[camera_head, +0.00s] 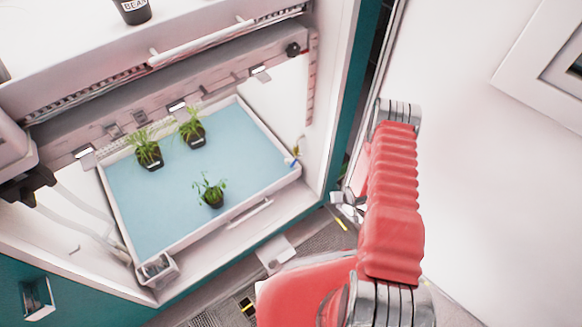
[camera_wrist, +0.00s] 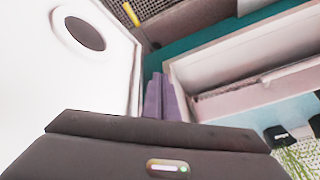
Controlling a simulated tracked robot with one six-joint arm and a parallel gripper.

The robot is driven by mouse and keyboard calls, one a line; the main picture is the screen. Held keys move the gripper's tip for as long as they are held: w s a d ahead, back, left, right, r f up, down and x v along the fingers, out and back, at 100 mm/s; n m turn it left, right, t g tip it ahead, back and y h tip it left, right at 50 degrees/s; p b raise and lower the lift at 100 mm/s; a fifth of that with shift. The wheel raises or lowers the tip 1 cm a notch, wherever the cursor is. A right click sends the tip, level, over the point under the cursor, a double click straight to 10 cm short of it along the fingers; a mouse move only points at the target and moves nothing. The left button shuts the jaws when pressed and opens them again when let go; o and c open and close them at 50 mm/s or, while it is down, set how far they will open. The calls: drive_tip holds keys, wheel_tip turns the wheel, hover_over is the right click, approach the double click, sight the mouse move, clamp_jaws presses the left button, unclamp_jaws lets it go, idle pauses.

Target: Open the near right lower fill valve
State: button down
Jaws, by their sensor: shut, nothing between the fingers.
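A small valve-like fitting with a blue part and a yellowish part (camera_head: 294,161) sits at the right end of the blue-floored tray (camera_head: 240,150), by the chamber's right inner wall. It is too small to tell how its handle is turned. My red arm reaches up right of the chamber, and part of my gripper (camera_head: 345,207) shows beside it, outside the chamber opening and apart from the fitting. In the wrist view my gripper's purple fingers (camera_wrist: 161,98) are together with nothing between them. I cannot make out the fitting in the wrist view.
Several potted plants (camera_head: 212,193) stand in the tray. The chamber's teal and white frame (camera_head: 345,95) rises between my arm and the tray. A white wall or panel (camera_head: 490,160) is close on the right. A yellow object (camera_wrist: 131,14) shows over the floor grating.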

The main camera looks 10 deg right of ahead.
drive_tip(key=s+r+g+h, duration=0.1)
drive_tip(key=s+r+g, duration=0.1)
drive_tip(key=r, duration=1.5)
drive_tip(key=s+r+g+h, duration=0.1)
drive_tip(key=s+r+g, duration=0.1)
drive_tip(key=r, duration=1.4)
drive_tip(key=s+a+r+t, duration=0.1)
drive_tip(key=s+a+r, duration=0.4)
drive_tip(key=r, duration=0.7)
drive_tip(key=s+a+r+n+t+y, duration=0.1)
drive_tip(key=s+a+r, duration=0.5)
drive_tip(key=r, duration=0.6)
drive_tip(key=s+a+r+n+t, duration=0.1)
drive_tip(key=s+a+r+t, duration=0.2)
drive_tip(key=r, duration=1)
drive_tip(key=shift+s+a, duration=1.55)
drive_tip(key=shift+s, duration=0.25)
drive_tip(key=shift+s, duration=0.1)
